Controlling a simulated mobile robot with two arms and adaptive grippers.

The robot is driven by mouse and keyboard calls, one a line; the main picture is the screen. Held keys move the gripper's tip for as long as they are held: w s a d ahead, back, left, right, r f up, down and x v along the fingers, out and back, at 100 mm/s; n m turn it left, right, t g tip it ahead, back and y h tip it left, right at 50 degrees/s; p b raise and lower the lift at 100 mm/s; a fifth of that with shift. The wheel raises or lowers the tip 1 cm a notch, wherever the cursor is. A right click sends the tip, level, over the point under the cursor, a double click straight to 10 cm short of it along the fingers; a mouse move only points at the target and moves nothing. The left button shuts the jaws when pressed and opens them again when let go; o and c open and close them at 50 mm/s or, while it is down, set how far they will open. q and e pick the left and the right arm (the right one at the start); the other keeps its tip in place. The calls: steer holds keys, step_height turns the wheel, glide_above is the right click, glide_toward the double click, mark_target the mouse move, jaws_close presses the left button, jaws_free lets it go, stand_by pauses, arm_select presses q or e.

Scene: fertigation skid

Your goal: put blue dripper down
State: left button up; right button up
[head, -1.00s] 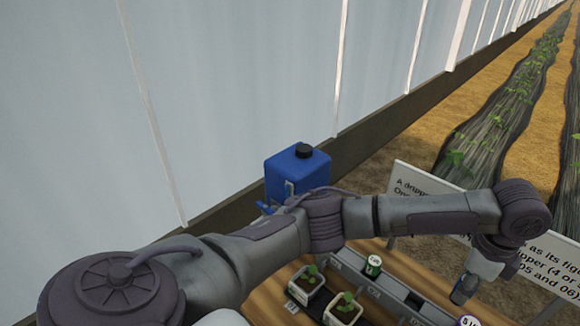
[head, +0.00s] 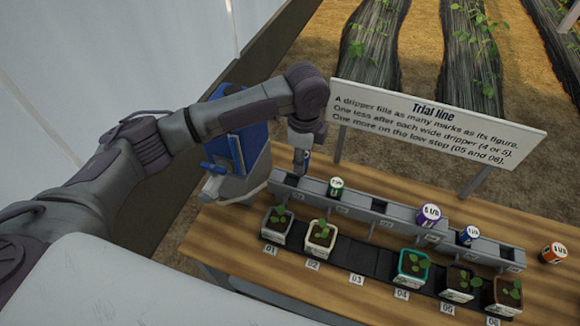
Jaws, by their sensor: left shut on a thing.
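My left gripper (head: 302,162) points down just behind the left end of the grey rail (head: 355,206). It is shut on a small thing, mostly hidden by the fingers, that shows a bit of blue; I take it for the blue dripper. On the rail sit a green-topped dripper (head: 335,187), a purple dripper (head: 428,215) and another blue-marked dripper (head: 468,236). An orange dripper (head: 553,253) stands on the table right of the rail. My right gripper is out of view.
Potted seedlings stand along the dark strip before the rail; place 03 (head: 363,258) is bare. A white sign (head: 436,115) stands behind the table (head: 290,280). A blue tank (head: 243,150) is at the table's left, partly behind my arm.

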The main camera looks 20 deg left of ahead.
arm_select(q)
steer(key=shift+s+a+f, duration=0.2)
steer(key=shift+a+f, duration=0.1)
steer(key=shift+a, duration=0.3)
steer(key=shift+s+a+f, duration=0.15)
steer(key=shift+a+f, duration=0.15)
steer(key=shift+a, duration=0.25)
steer(key=shift+s+f, duration=0.1)
steer(key=shift+f, duration=0.15)
step_height(320, 180, down, 3)
steer(key=shift+f+p, duration=0.15)
steer(key=shift+p, duration=0.6)
steer(key=shift+a+f, duration=0.1)
steer(key=shift+f, duration=0.2)
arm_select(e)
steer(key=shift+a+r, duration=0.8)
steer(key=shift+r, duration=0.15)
arm_select(q)
steer(key=shift+f, duration=0.1)
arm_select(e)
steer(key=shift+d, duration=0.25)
arm_select(q)
steer(key=o, duration=0.9)
steer(key=shift+o, duration=0.2)
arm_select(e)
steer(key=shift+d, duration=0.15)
